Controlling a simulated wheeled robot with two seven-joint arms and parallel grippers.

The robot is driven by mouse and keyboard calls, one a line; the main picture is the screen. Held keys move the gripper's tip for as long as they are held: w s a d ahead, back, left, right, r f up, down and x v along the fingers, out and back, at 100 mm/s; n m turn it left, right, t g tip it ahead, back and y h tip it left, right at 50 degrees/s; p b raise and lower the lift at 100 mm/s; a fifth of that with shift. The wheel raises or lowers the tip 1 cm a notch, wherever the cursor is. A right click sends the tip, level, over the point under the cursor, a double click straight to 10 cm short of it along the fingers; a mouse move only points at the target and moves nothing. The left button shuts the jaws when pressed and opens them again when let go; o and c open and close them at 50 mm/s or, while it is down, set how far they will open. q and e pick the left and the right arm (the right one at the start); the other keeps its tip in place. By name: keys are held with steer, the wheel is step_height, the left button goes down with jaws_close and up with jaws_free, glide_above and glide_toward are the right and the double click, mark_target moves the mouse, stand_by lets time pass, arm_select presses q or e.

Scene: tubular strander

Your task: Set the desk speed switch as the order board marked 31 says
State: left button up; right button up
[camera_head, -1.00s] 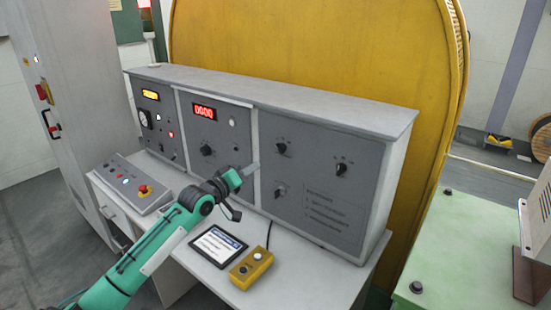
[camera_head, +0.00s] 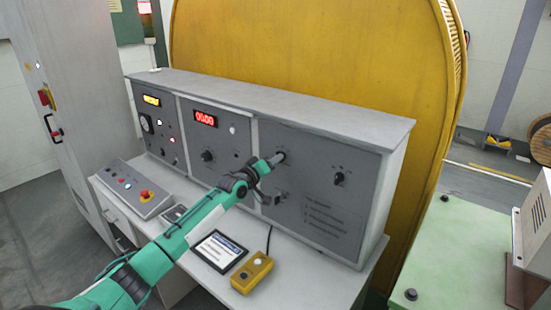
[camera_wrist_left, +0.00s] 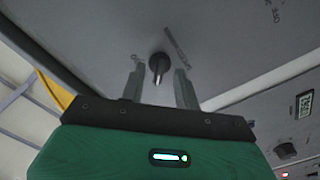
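The control desk's grey right panel (camera_head: 318,213) carries several black rotary knobs. My left gripper (camera_head: 279,158) has its fingertips at the panel's upper left knob and covers it in the head view. In the left wrist view this black knob (camera_wrist_left: 159,66) sits between the two fingers of my left gripper (camera_wrist_left: 159,84), with a gap on each side. The fingers are apart. Another knob (camera_head: 339,179) is on the right of the same panel. The panel lettering is too small to read. No order board marked 31 can be made out. My right gripper is not in view.
A yellow button box (camera_head: 252,272) and a tablet (camera_head: 219,250) lie on the desk top below the arm. A sloped button console (camera_head: 133,189) stands at the left. A green machine surface (camera_head: 468,250) is at the right.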

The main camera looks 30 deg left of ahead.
arm_select(q)
steer(key=shift+w, duration=0.65)
steer(key=c, duration=0.6)
jaws_close()
